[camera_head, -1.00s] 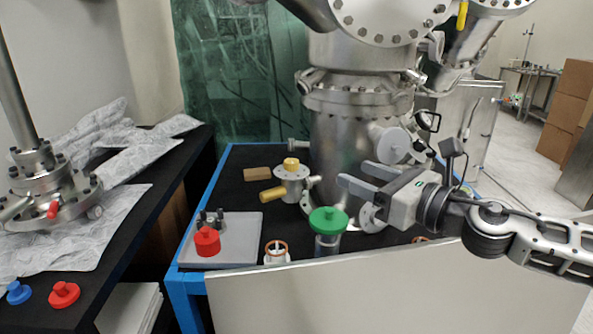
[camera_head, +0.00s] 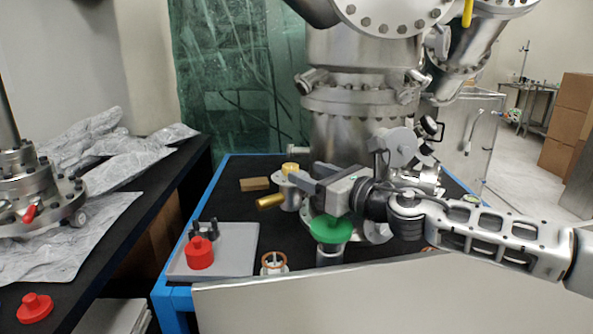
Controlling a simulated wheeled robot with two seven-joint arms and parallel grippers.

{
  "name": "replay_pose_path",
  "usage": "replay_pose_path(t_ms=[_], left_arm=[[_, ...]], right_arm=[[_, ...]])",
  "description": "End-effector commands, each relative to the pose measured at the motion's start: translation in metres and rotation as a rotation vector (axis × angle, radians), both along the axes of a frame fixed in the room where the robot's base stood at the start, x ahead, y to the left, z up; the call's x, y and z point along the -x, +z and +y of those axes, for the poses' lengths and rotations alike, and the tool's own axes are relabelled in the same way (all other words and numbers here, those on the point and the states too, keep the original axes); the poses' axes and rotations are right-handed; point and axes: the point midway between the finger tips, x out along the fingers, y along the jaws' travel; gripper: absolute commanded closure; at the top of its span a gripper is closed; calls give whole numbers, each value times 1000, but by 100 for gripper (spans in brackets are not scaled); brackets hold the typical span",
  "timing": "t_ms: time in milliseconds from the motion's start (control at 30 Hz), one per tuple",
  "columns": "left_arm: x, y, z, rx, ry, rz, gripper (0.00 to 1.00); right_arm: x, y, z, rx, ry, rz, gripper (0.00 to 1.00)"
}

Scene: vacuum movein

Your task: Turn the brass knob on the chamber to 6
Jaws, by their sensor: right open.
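A small steel valve (camera_head: 290,190) stands at the front left of the large steel chamber (camera_head: 345,140). It has a brass cylindrical knob (camera_head: 271,201) pointing left towards me and a brass cap (camera_head: 290,167) on top. I cannot read any numbers on either. My right gripper (camera_head: 303,172) is open, its fingers pointing left. It is just right of the valve and overlaps its right side in the picture; I cannot tell whether it touches. The gripper hides the link between valve and chamber. My left gripper is not in view.
A grey tray (camera_head: 235,240) holds a red-knobbed part (camera_head: 200,252). A copper-ringed part (camera_head: 274,263) and a wooden block (camera_head: 255,184) are nearby. A pale panel (camera_head: 400,295) edges the front.

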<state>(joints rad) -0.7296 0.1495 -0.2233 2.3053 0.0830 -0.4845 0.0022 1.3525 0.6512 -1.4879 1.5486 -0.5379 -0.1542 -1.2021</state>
Motion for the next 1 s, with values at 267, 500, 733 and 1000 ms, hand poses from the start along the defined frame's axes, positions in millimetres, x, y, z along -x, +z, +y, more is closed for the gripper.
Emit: replay_pose_path(t_ms=[267,500,733,1000], left_arm=[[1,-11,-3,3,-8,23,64],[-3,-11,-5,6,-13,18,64],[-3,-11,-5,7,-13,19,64],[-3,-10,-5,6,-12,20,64]], right_arm=[[-29,-1,27,-1,1,0,48],[-34,0,31,-1,0,0,48],[-34,0,31,-1,0,0,67],[-33,1,31,-1,-2,1,93]])
